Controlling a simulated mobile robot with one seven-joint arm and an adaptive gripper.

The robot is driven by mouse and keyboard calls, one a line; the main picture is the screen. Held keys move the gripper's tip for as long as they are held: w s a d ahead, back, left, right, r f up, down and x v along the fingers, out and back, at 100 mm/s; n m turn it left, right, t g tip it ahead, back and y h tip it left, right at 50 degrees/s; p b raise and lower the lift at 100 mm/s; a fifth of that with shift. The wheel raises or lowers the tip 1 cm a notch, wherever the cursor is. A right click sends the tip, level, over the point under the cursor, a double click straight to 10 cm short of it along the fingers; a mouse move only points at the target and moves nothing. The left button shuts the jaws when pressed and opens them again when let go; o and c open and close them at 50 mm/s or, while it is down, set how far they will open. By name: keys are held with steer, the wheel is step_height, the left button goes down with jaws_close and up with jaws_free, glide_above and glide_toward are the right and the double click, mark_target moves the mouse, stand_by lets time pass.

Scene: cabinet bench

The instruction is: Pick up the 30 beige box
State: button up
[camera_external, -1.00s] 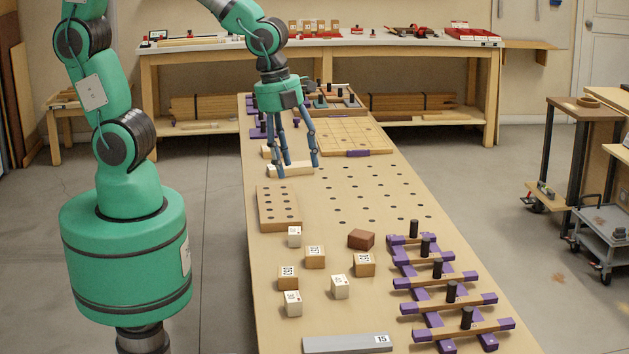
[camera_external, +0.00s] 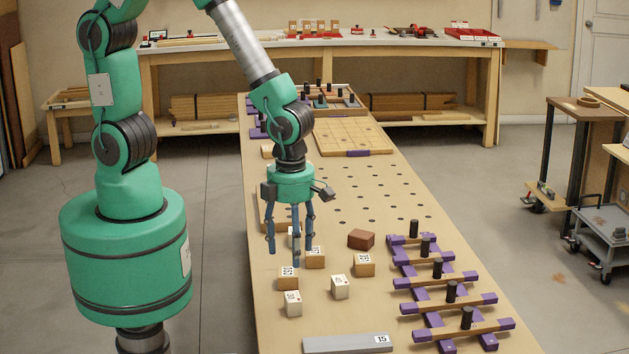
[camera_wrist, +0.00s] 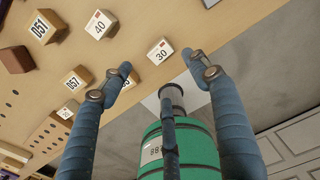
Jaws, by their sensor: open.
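The 30 beige box (camera_wrist: 160,52) is a small pale cube with a number label, lying beyond my fingertips in the wrist view. In the external view it appears to be the pale cube (camera_external: 293,303) near the bench's left edge, nearer the camera than my gripper. My gripper (camera_external: 290,254) points down with its fingers spread, above the far part of the box group. It also shows in the wrist view (camera_wrist: 162,72), open and empty. The fingers partly cover a pale cube (camera_external: 291,238) and overlap the tan boxes around them in the external view.
The 40 pale box (camera_wrist: 100,25) and a tan box (camera_wrist: 42,28) lie near the 30 box. A brown block (camera_external: 361,240) and purple-ended racks (camera_external: 450,281) stand to the right. A grey bar (camera_external: 345,343) lies at the front.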

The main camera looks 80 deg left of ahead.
steer(key=b, duration=0.2)
glide_above(295, 296)
steer(key=f, duration=0.7)
steer(key=shift+s+f, duration=0.2)
steer(key=shift+f, duration=0.6)
steer(key=shift+f, duration=0.1)
steer(key=shift+w+f+b, duration=0.15)
steer(key=shift+f+b, duration=0.45)
steer(key=shift+f, duration=1.9)
steer(key=c, duration=1.5)
